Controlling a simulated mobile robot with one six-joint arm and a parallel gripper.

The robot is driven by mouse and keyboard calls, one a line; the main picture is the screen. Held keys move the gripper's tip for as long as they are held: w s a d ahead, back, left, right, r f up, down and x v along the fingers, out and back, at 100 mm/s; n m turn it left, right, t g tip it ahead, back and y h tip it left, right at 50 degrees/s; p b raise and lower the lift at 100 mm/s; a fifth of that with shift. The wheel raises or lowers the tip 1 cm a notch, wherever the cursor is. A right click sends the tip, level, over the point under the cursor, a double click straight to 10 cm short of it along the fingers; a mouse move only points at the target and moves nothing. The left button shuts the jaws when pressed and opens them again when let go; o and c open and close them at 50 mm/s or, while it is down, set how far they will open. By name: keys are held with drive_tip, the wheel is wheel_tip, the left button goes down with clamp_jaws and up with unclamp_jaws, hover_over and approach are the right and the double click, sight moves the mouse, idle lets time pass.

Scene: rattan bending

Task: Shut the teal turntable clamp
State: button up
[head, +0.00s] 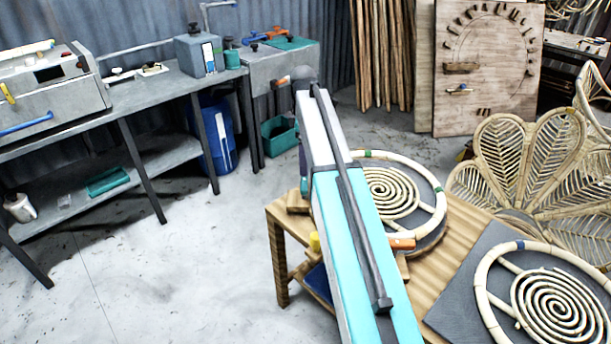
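A round turntable (436,240) on the wooden table carries a rattan ring (432,178) with a spiral in its middle. A small green-teal piece (367,154) sits at the ring's far edge; I cannot tell whether it is the clamp or a band, or whether it is open. An orange handle-like piece (402,244) is at the ring's near edge. My own arm crosses the middle of the picture and hides the turntable's left part. My gripper does not show clearly; it is hidden behind the arm or out of frame.
A second rattan ring (483,285) with a spiral lies on a dark mat (455,290) at the table's right. A yellow piece (314,242) is at the table's left edge. Rattan chair backs (500,150) stand behind it. Grey benches (150,95) are left; the floor between (190,270) is clear.

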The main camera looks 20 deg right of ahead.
sight(304, 179)
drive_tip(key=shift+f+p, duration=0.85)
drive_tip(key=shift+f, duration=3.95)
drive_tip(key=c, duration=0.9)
